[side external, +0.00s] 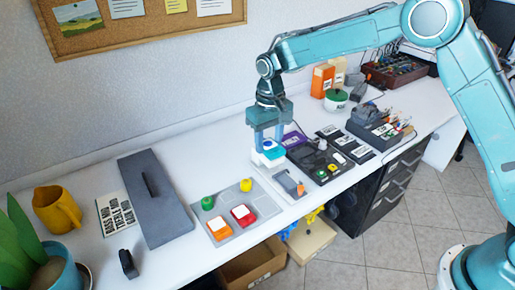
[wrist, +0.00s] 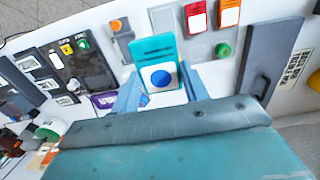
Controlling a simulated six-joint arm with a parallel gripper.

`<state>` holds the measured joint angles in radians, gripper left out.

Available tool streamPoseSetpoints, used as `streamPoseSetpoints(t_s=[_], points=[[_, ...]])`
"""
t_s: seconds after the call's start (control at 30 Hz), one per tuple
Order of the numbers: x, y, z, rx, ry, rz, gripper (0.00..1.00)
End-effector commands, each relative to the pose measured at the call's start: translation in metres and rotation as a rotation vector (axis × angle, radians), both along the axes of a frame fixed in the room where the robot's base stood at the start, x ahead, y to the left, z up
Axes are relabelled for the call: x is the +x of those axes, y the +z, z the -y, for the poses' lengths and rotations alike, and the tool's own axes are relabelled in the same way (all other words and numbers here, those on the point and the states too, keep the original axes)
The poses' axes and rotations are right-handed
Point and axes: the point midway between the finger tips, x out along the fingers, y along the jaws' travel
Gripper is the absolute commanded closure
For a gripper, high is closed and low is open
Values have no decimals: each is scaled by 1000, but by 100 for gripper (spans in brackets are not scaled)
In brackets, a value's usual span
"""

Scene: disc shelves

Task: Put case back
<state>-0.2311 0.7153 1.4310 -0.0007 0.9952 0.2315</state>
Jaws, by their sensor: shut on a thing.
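My gripper (side external: 267,147) is shut on a small case (side external: 273,157), white with a teal top and a blue round spot. In the wrist view the case (wrist: 154,50) sits between the two light-blue fingers (wrist: 160,90), its blue disc facing the camera. In the side external view the case is low, over or at the upper end of a light grey strip (side external: 283,187) on the bench; I cannot tell whether it touches it.
A dark panel (side external: 316,160) with coloured parts and a purple item (side external: 293,139) lie just right of my gripper. A dark grey board with a handle (side external: 155,195), a printed sign (side external: 116,213) and a yellow mug (side external: 57,210) are at left. White bench shows between them.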

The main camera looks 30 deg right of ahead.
Motion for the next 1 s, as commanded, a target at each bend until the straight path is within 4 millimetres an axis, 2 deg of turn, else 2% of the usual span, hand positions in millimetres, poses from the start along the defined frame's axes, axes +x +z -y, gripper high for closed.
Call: streamPoseSetpoints(t_s=[0.13, 0.33, 0.47, 0.67, 1.0], points=[[-6, -2, -15, 0, 0, 0, 82], [-7, -4, -16, 0, -1, 0, 82], [-7, -12, -16, 0, 0, -2, 82], [-7, -41, -16, -1, 0, -4, 82], [-7, -106, -16, -1, 0, -4, 82]])
